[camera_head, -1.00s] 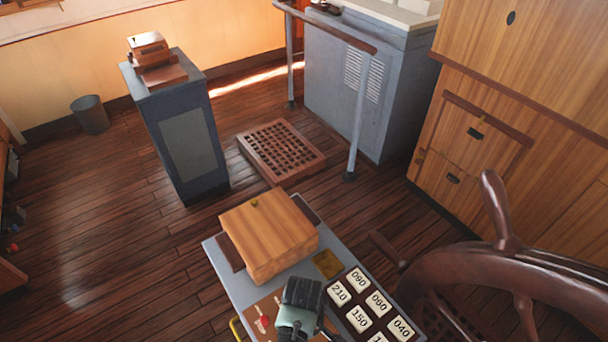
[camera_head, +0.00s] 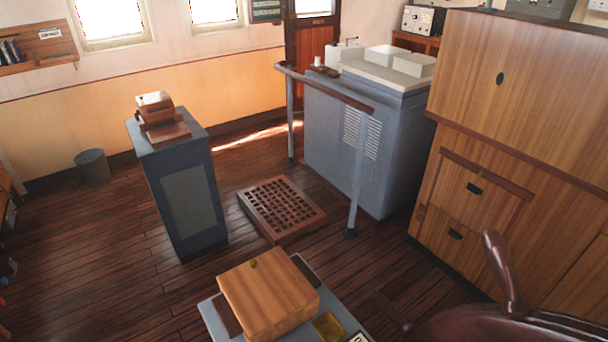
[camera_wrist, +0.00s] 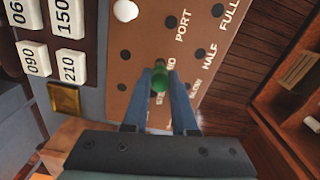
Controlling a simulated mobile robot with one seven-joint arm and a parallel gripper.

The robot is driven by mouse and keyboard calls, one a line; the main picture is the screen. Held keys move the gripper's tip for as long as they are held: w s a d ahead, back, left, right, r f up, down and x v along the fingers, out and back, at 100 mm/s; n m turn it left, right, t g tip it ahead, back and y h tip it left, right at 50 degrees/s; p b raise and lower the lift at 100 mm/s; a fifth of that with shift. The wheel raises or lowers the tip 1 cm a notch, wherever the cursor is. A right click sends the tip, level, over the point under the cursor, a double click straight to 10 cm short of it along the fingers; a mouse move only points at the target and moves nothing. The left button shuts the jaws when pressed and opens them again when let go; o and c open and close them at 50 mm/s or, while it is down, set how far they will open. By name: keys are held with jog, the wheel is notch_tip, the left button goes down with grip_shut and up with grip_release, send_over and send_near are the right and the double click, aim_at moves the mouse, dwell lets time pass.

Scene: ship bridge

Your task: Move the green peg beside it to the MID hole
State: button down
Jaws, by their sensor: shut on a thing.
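My gripper (camera_wrist: 160,92) is shut on the green peg (camera_wrist: 160,78) in the wrist view. The peg's rounded top shows between the fingertips, over the brown peg board (camera_wrist: 142,38). The board has dark holes and white lettering, with PORT, FULL, HALF and SLOW readable. The fingers and peg partly cover the label that ends in "ID" and the one starting with "ST". The peg's lower end is hidden, so I cannot tell whether it sits in a hole or hangs above the board. The head view does not show my gripper or the peg.
White number tiles (camera_wrist: 70,65) and a brass plate (camera_wrist: 64,98) lie left of the board. A white round piece (camera_wrist: 125,10) is at its top edge. In the head view, a wooden box (camera_head: 268,293) stands on the console, with a floor grating (camera_head: 281,208) beyond.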

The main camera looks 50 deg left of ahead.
jog(key=shift+f, duration=0.3)
jog(key=shift+f+b, duration=0.45)
jog(key=shift+f, duration=0.05)
jog(key=shift+f, duration=0.4)
dwell(0.5)
jog(key=c, duration=0.6)
grip_release()
jog(key=shift+c, duration=0.2)
jog(key=shift+r, duration=0.1)
notch_tip(320, 180, up, 7)
jog(key=p, duration=0.6)
